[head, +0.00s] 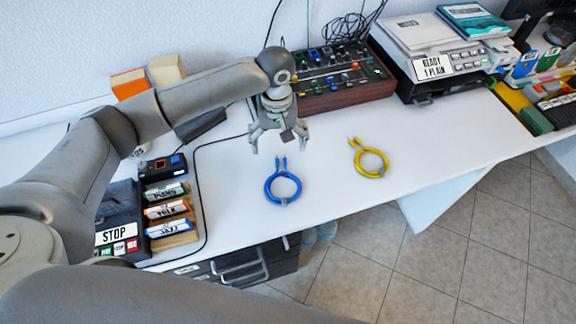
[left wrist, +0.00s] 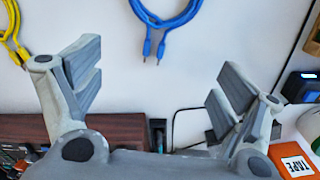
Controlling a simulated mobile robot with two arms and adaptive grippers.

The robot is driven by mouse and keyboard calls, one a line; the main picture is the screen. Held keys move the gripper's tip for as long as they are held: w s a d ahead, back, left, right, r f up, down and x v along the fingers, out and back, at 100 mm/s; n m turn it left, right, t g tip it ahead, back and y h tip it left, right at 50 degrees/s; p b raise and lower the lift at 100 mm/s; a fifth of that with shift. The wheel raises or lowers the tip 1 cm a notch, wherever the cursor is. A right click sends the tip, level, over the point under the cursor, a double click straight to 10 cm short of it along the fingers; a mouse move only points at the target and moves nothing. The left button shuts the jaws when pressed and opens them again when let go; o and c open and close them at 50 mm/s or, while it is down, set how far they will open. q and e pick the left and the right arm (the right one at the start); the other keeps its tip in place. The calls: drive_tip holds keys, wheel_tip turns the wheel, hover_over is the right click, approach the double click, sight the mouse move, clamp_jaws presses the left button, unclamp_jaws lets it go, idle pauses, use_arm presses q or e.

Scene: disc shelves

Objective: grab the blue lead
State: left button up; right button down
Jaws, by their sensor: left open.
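The blue lead (head: 283,187) lies coiled in a ring on the white desk, with its two plug ends pointing toward the back. In the left wrist view the blue lead (left wrist: 165,20) shows at the top middle, its plugs hanging between the fingers' lines; the rest of the coil is cut off. My left gripper (head: 279,141) is open and empty, above the desk just behind the lead's plugs and apart from it. Its spread fingers (left wrist: 160,80) fill the lower part of the left wrist view. My right gripper is not in view.
A coiled yellow lead (head: 371,161) lies to the right of the blue one. A mixer (head: 340,78) stands behind, a printer (head: 430,50) at back right. A rack of labelled cartridges (head: 168,210) and a STOP device (head: 118,235) stand at left. The desk around the blue lead is clear.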

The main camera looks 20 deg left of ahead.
use_arm(q)
hover_over(281, 168)
drive_tip(key=s, duration=0.1)
wheel_tip(281, 168, down, 4)
drive_tip(key=shift+a+f, duration=0.1)
drive_tip(key=shift+a, duration=0.05)
drive_tip(key=shift+w+f, duration=0.1)
drive_tip(key=shift+f, duration=0.15)
drive_tip(key=f, duration=0.4)
drive_tip(key=shift+w+d+f, duration=0.15)
drive_tip(key=shift+w+d, duration=0.1)
drive_tip(key=shift+w, duration=0.1)
drive_tip(key=shift+f, duration=0.3)
drive_tip(key=shift+c, duration=2.6)
drive_tip(key=c, duration=0.5)
drive_tip(key=shift+r, duration=0.1)
drive_tip(key=shift+c, duration=0.3)
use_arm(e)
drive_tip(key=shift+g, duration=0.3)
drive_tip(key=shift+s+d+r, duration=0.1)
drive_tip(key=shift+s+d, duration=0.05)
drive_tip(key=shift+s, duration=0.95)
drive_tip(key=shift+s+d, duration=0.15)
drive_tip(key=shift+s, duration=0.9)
